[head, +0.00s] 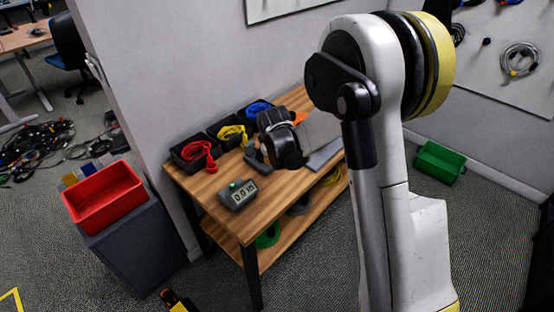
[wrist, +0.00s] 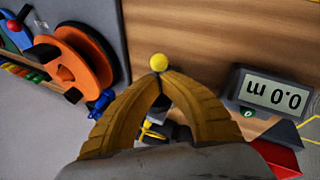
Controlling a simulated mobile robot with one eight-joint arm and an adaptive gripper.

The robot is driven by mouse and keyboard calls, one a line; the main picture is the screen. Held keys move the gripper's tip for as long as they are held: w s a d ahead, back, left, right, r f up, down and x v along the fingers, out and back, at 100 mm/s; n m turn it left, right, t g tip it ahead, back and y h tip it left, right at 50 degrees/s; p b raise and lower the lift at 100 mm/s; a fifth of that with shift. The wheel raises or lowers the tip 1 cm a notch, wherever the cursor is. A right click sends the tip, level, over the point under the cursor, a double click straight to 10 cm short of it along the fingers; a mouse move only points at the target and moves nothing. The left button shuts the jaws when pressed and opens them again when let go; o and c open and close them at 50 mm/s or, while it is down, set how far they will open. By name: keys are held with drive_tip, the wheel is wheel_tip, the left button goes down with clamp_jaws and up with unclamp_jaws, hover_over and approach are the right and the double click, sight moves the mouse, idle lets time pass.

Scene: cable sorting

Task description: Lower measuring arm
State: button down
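The measuring device (head: 238,195) sits on the wooden table with a display reading 0.0 m and a green button. It also shows upside down in the wrist view (wrist: 272,95), to the right of my gripper. My gripper (wrist: 158,76) points at the table with its two yellow-brown fingers meeting at the tips. A yellow ball knob (wrist: 158,62) shows right at the fingertips; I cannot tell whether it touches them. Dark parts below the knob show between the fingers. In the head view my wrist hides most of the measuring arm.
Black bins with red (head: 197,155), yellow (head: 232,133) and blue (head: 258,109) cables line the table's back edge. An orange reel (wrist: 80,55) shows at left in the wrist view. A red crate (head: 104,198) stands left; a green crate (head: 440,163) lies on the floor right.

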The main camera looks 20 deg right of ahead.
drive_tip(key=s+p+v, duration=0.2)
drive_tip(key=p+v, duration=0.2)
drive_tip(key=v, duration=0.7)
drive_tip(key=shift+d, duration=0.2)
drive_tip(key=shift+s, duration=0.2)
